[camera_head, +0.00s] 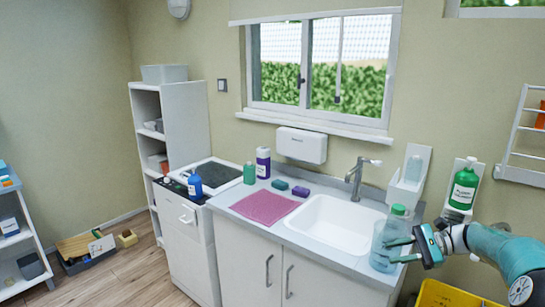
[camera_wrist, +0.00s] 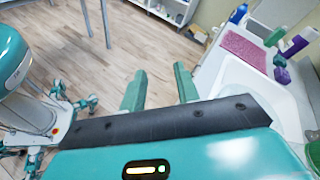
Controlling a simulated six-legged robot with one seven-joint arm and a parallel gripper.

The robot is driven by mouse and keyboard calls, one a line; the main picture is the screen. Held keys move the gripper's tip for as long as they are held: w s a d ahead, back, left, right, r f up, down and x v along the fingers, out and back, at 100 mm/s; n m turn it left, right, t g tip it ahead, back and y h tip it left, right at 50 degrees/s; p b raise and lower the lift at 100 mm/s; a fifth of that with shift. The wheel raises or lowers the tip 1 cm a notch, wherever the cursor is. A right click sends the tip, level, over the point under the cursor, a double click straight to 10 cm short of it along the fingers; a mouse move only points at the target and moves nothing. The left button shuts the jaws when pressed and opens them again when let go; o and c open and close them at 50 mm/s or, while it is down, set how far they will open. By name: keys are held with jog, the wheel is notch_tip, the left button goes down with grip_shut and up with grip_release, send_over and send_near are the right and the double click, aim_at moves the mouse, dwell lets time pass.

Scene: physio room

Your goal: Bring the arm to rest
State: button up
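My gripper (camera_head: 388,250) is at the right of the head view, at the front right corner of the sink counter. Its two green fingers point left and stand apart. In the wrist view the fingers (camera_wrist: 160,88) are also apart, with only wooden floor showing between them. My teal arm (camera_head: 500,250) reaches in from the right edge. A translucent bottle with a green cap (camera_head: 397,211) appears beside and partly behind the fingers in the head view; I cannot tell whether they touch it. It is not clearly visible in the wrist view.
The white sink (camera_head: 335,225) and a pink mat (camera_head: 265,207) lie left of my gripper. A faucet (camera_head: 356,180) stands behind the sink. A green bottle (camera_head: 464,188) sits in a wall holder above my arm. A yellow bin (camera_head: 445,295) is below.

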jog(key=s+a+r+n+g+h, duration=0.1)
jog(key=s+a+r+n+h, duration=0.3)
jog(key=a, duration=0.5)
jog(key=s+a+r+n+g+h, duration=0.1)
jog(key=s+a+r+n+h, duration=0.1)
jog(key=s+a+h, duration=0.5)
jog(key=s+a+n+t+h, duration=0.1)
jog(key=s+a+n+t, duration=0.1)
jog(key=s, duration=0.7)
jog(key=s+a+n+t+h, duration=0.2)
jog(key=s+a+n, duration=0.2)
jog(key=s+n, duration=0.3)
jog(key=s, duration=0.3)
jog(key=shift+a+r+t, duration=0.2)
jog(key=shift+r+t, duration=0.05)
jog(key=shift+t, duration=0.05)
